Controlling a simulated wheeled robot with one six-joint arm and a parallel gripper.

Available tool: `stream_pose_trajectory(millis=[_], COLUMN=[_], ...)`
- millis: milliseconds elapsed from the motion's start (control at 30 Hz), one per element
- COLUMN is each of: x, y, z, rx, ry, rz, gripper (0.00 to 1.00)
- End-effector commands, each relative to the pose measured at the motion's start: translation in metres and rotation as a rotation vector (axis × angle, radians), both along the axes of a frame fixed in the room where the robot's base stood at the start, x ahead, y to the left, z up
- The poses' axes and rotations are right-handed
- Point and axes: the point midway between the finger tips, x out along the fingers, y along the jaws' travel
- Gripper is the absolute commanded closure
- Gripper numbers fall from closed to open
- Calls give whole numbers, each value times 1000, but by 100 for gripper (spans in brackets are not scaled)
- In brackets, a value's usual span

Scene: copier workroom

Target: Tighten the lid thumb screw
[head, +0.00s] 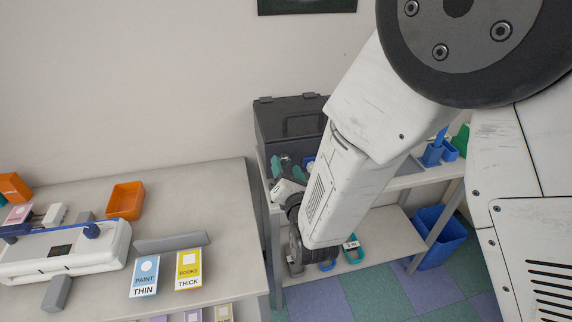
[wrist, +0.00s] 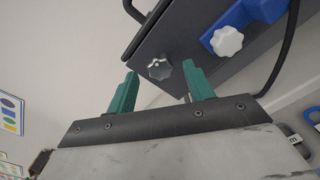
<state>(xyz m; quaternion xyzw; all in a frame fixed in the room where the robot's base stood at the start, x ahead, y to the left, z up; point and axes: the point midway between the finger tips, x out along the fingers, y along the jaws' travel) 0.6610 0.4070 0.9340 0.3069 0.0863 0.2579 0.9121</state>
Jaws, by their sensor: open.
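A dark box (head: 285,115) stands on the shelf unit against the wall. In the wrist view, its dark panel (wrist: 185,45) carries a small metallic star-shaped screw knob (wrist: 160,68). A white star-shaped knob (wrist: 227,41) sits on a blue block (wrist: 262,10) to its right. I cannot tell for certain which knob is the lid thumb screw. My gripper (wrist: 160,70) is open, its green fingers to either side of the metallic knob in the picture and seemingly short of it. In the head view, my gripper (head: 292,166) is at the box's front; the knobs are hard to make out there.
A blue bin (head: 438,238) stands at the right. A black cable (wrist: 290,45) hangs beside the blue block.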

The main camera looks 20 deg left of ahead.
Motion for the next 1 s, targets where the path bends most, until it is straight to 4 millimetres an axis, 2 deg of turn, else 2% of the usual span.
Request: stream_pose_trajectory(millis=[200,467,633,1000], x=[17,18,17,17], y=[9,10,10,10], z=[0,0,0,0], rx=[-1,0,1,33], ry=[1,1,1,21], rz=[-2,-1,-1,-2], gripper=[48,48,92,93])
